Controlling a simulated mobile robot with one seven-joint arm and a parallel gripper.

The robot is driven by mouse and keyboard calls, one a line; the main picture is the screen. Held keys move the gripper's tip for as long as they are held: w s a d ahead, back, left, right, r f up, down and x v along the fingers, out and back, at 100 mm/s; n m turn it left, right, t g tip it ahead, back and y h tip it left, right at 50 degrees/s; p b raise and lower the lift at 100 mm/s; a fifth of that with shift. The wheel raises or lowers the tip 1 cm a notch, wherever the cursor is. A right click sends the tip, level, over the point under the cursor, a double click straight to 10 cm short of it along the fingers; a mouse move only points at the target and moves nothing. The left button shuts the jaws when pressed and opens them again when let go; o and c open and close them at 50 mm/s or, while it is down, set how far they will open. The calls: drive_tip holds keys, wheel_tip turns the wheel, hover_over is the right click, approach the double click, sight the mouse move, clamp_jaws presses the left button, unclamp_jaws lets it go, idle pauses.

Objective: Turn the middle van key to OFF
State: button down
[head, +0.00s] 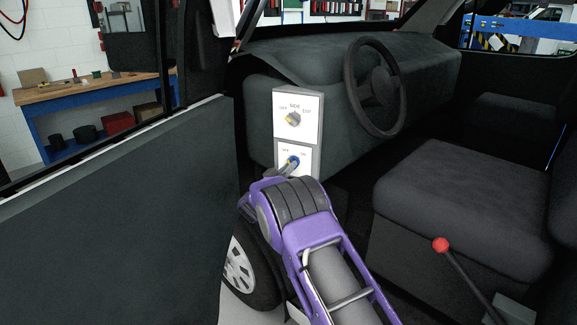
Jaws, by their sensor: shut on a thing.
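A white panel on a grey box beside the dashboard has a lower section (309,159) marked OFF on the left and ON on the right. A small blue key switch (293,160) sits on it, taken to be the van key. My gripper (288,167) reaches up to it from below and is shut on the key. The jaws and wrist hide most of the key, so I cannot tell which mark it points to.
The steering wheel (376,87) and seat (440,190) are to the right, with a red-knobbed lever (440,244). The open door (110,215) closes off the left side.

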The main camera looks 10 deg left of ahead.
drive_tip(key=shift+n+p, duration=0.35)
drive_tip(key=shift+n, duration=1.35)
drive_tip(key=c, duration=0.8)
unclamp_jaws()
drive_tip(key=v, duration=1.7)
drive_tip(key=shift+s, duration=0.25)
